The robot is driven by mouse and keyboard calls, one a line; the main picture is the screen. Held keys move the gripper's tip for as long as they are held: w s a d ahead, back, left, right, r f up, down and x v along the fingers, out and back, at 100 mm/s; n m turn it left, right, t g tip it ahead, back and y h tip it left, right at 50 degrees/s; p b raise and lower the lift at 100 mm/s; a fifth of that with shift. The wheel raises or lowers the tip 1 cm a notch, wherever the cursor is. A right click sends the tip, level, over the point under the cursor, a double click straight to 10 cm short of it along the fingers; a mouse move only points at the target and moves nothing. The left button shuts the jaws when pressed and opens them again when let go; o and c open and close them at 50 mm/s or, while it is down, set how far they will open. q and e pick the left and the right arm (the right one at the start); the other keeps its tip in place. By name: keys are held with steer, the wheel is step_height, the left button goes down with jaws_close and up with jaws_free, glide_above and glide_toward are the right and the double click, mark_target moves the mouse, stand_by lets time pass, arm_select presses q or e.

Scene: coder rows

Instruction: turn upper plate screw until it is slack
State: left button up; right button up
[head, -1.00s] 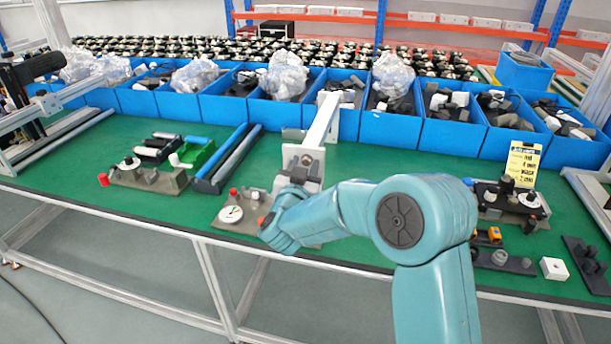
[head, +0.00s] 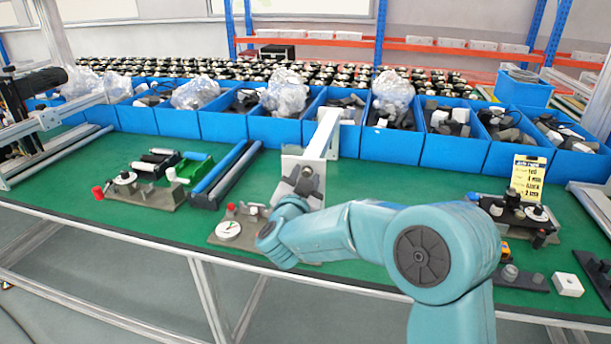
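A fixture with a pale upright plate (head: 292,164) stands on the green table in the middle of the head view. Its base carries a round white dial (head: 228,229). My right arm comes in from the lower right, and its wrist is in front of the fixture. Dark grey parts (head: 303,183), probably my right gripper, lie against the lower plate; their finger gap does not show clearly. I cannot make out the upper plate screw; the gripper or wrist may hide it. My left gripper is not in view.
Blue bins (head: 390,145) of parts line the back of the green table (head: 60,167). Another fixture (head: 150,194) is at left, beside blue and dark bars (head: 227,172). A yellow card (head: 527,178) and a black fixture (head: 515,213) are at right, with a white block (head: 567,284) in front.

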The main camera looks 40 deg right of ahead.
jaws_close()
steer(key=shift+r+n+p, duration=0.15)
steer(key=shift+n+p, duration=0.15)
steer(key=shift+p, duration=0.15)
steer(key=n+p, duration=0.7)
steer(key=shift+r, duration=0.1)
steer(key=shift+s+n+p, duration=0.1)
steer(key=shift+n+p, duration=0.35)
steer(key=shift+n, duration=0.25)
steer(key=shift+f+n, duration=0.2)
steer(key=shift+n, duration=0.2)
steer(key=shift+o, duration=0.6)
jaws_free()
